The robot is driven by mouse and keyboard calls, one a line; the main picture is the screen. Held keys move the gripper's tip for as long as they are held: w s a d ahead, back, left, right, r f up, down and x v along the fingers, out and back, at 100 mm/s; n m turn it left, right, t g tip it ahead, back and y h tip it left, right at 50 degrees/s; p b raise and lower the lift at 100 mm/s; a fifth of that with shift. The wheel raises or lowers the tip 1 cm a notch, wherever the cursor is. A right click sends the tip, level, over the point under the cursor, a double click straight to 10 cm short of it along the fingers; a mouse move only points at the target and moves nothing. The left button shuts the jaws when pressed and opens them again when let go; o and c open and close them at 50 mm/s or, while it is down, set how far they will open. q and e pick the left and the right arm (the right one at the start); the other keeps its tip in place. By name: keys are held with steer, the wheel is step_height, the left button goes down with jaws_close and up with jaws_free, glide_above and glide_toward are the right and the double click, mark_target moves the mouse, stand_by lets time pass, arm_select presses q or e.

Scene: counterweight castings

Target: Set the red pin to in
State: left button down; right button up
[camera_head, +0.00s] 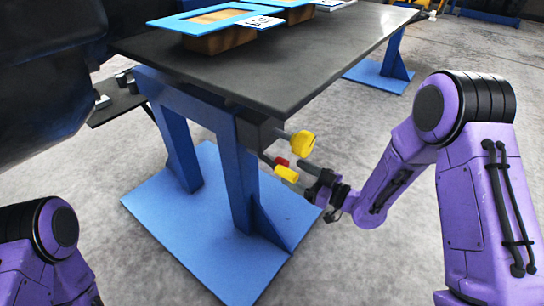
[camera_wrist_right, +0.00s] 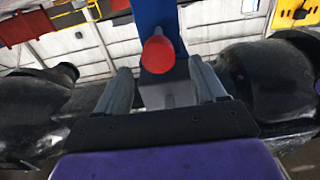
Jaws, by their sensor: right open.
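The red pin (camera_head: 283,161) shows as a small red knob under the near corner of the dark table, between two yellow handles. In the right wrist view the round red head of the pin (camera_wrist_right: 159,54) is in line with the gap between my fingers, with a grey stem and a blue post around it. My right gripper (camera_head: 306,178) is open and close to the pin; its two grey fingers (camera_wrist_right: 162,82) stand apart on either side of the stem. I cannot tell whether either finger touches it. My left gripper is out of view.
A yellow knob (camera_head: 303,143) sits just above the pin and a yellow handle (camera_head: 286,173) just below it. The dark tabletop (camera_head: 290,60) overhangs them on a blue leg (camera_head: 237,175). The floor at right is clear.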

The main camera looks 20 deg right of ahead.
mark_target(275, 161)
steer(key=b+x, duration=0.1)
steer(key=x, duration=0.7)
steer(key=shift+w+b, duration=0.1)
steer(key=shift+b, duration=0.2)
jaws_close()
